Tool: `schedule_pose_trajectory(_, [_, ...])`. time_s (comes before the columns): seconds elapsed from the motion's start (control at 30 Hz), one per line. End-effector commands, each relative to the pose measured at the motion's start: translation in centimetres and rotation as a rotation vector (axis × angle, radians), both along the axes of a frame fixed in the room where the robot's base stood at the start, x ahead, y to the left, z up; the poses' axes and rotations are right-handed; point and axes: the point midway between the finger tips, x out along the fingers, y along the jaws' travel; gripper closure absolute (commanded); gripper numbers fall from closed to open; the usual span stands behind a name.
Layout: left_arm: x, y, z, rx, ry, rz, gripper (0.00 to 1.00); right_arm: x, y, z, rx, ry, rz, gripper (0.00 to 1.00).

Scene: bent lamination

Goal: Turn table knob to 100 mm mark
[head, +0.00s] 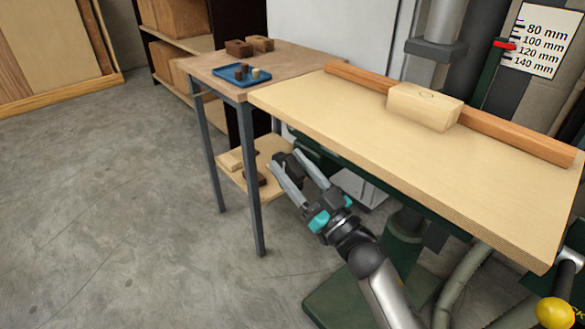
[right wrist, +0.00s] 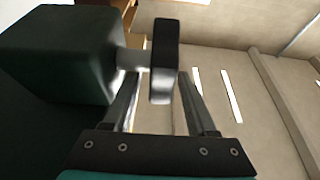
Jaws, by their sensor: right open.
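The table knob (right wrist: 164,60) is a black disc on a short grey shaft coming out of a dark green block (right wrist: 62,55) in the right wrist view. In the head view it shows as a dark shape (head: 290,163) below the table's left edge. My right gripper (head: 288,162) is open, with its fingertips around the knob; in the right wrist view its fingers (right wrist: 155,82) stand either side of the disc. Contact cannot be told. The red pointer (head: 504,44) is between the 100 and 120 mm marks on the scale (head: 540,42), seemingly nearer 120. My left gripper is out of view.
The wooden machine table (head: 390,150) lies above my right gripper, with an orange-brown bar (head: 520,135) and a pale block (head: 425,105). A side table (head: 300,62) with a blue tray (head: 240,74) stands left. A yellow ball (head: 554,312) is at lower right. The left floor is clear.

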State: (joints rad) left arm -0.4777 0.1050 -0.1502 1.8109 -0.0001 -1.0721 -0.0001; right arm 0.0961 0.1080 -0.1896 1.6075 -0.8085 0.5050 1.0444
Motion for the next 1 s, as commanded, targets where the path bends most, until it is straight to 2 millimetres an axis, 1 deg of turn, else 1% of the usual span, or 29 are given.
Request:
schedule_pose_trajectory(0.17, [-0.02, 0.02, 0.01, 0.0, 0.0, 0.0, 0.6, -0.01, 0.02, -0.01, 0.0, 0.0, 0.0, 0.43])
schedule_pose_trajectory(0.27, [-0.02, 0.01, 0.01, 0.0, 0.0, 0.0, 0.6, -0.02, 0.01, -0.01, 0.0, 0.0, 0.0, 0.53])
schedule_pose_trajectory(0.6, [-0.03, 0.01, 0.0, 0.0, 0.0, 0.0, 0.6, -0.05, -0.01, -0.03, 0.0, 0.0, 0.0, 0.91])
schedule_pose_trajectory(0.7, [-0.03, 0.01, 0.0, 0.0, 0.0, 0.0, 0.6, -0.04, -0.01, -0.04, 0.0, 0.0, 0.0, 1.0])
schedule_pose_trajectory(1.0, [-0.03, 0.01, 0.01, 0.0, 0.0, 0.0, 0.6, -0.04, -0.02, -0.04, -0.001, 0.001, 0.0, 1.0])
